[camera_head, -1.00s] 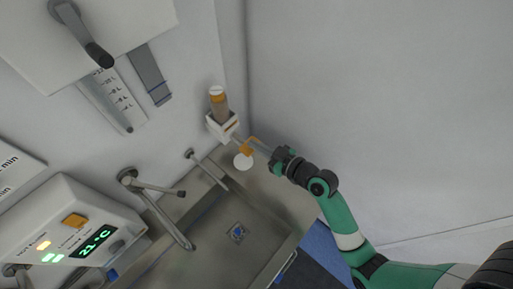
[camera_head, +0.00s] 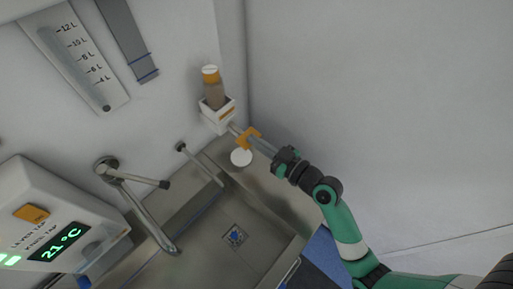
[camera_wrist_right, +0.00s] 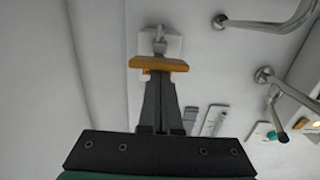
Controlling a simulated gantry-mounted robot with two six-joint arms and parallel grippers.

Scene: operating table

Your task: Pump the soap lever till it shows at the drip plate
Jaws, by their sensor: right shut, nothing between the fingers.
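The soap dispenser (camera_head: 217,116) is a white wall box holding a brown bottle with an orange cap (camera_head: 211,74). Its orange lever paddle (camera_head: 247,138) sticks out on a metal arm. My right gripper (camera_head: 258,147) is shut and empty, its tips at the paddle. In the right wrist view the paddle (camera_wrist_right: 158,64) lies across the ends of the shut fingers (camera_wrist_right: 158,82); whether they touch or press it I cannot tell. The round white drip plate (camera_head: 241,157) lies below the lever and looks plain white. My left gripper is not in view.
A metal sink (camera_head: 262,240) with a drain (camera_head: 235,236) lies below. Metal taps (camera_head: 135,180) project from the left wall beside a white control box (camera_head: 50,225) reading 21 °C. The right wall is bare.

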